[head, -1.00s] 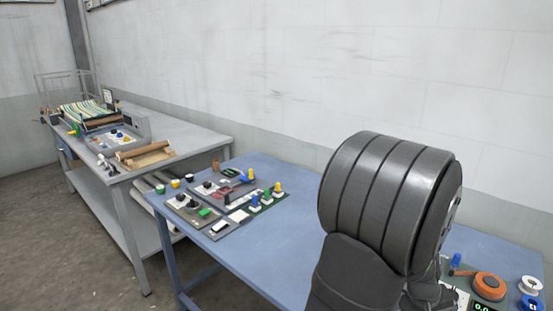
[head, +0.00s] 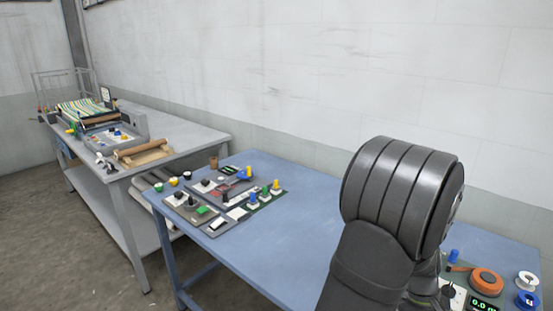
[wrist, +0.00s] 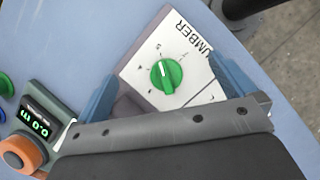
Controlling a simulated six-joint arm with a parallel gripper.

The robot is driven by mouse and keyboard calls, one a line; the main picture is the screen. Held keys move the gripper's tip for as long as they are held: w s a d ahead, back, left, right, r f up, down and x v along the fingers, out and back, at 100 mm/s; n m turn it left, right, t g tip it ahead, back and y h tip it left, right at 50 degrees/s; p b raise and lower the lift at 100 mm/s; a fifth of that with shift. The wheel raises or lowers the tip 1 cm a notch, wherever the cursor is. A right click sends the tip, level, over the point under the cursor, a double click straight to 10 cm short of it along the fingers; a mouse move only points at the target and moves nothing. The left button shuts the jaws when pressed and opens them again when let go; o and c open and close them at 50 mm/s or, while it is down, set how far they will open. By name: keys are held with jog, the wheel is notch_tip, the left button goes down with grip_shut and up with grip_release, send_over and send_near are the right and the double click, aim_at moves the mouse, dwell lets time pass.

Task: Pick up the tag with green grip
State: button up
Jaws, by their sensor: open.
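In the wrist view a round green knob (wrist: 166,75) sits on a white plate (wrist: 189,51) with dial marks and partly cut-off black lettering ending "UMBER". My gripper (wrist: 162,70) is open, its two blue fingers on either side of the plate, with nothing held; whether they touch it I cannot tell. In the head view my arm hides my fingers. Several small grips stand at the left end of the blue table: a green grip (head: 265,191) between a blue grip (head: 253,197) and a yellow grip (head: 276,185). Which green piece is the named tag I cannot tell.
A meter with a lit display (wrist: 37,122) and an orange knob (wrist: 21,154) lies left of the plate in the wrist view. An orange tape reel (head: 487,281) and spools (head: 527,281) are at the right. The middle of the blue table (head: 300,235) is clear.

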jog(key=shift+w, duration=0.15)
jog(key=c, duration=1.3)
jog(key=shift+r, duration=0.1)
